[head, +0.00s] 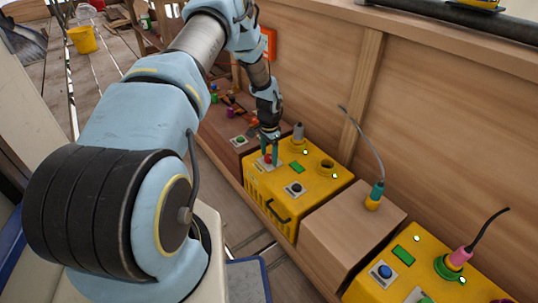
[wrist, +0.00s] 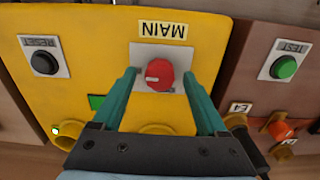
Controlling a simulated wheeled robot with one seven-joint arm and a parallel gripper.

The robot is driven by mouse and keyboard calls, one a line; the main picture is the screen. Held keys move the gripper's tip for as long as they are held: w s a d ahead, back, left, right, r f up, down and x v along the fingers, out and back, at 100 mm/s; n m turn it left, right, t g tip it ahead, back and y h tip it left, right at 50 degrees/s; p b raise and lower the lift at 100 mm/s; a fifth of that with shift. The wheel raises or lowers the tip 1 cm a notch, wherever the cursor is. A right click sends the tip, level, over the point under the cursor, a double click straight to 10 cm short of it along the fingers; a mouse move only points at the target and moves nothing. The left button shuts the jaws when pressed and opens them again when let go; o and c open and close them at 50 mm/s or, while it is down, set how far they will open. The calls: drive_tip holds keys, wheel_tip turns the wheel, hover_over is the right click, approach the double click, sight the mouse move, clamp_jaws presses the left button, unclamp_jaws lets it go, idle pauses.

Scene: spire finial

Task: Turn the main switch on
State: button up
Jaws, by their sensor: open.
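The main switch is a red rotary knob (wrist: 159,75) on a grey plate, under a label (wrist: 163,30) that reads MAIN upside down in the wrist view. A pale mark shows on the knob. It sits on the yellow box (head: 318,176), and the red knob also shows in the head view (head: 267,159). My gripper (wrist: 160,80) is open, with one teal finger on each side of the knob. In the head view my gripper (head: 270,150) points down at the box. Whether the fingers touch the knob, I cannot tell.
A black RESET button (wrist: 44,62) is on the same box; a green TEST button (wrist: 284,67) is on the brown box. A wooden block (head: 350,222) with a teal-and-yellow plug (head: 375,195) and another yellow box (head: 405,262) stand to the right. A wooden wall (head: 440,120) rises behind.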

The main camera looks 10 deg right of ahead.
sight(269, 156)
wheel_tip(269, 156, up, 10)
drive_tip(key=p, duration=0.1)
drive_tip(key=shift+r, duration=0.25)
idle(0.4)
drive_tip(key=s+a+r+n, duration=0.3)
drive_tip(key=a+r, duration=0.3)
drive_tip(key=r, duration=0.4)
drive_tip(key=s+a+r+n+t+p, duration=0.1)
drive_tip(key=s+a+r+n, duration=0.4)
drive_tip(key=s+a+r, duration=0.4)
drive_tip(key=s+a+r+n+t, duration=0.1)
drive_tip(key=s+a+r+n, duration=0.45)
drive_tip(key=s, duration=0.55)
wheel_tip(269, 156, up, 24)
drive_tip(key=m+p, duration=0.1)
drive_tip(key=p, duration=2.2)
drive_tip(key=shift+w+a+r+p, duration=0.15)
drive_tip(key=shift+w+a+p, duration=0.15)
drive_tip(key=shift+w+p, duration=0.1)
drive_tip(key=shift+m, duration=0.25)
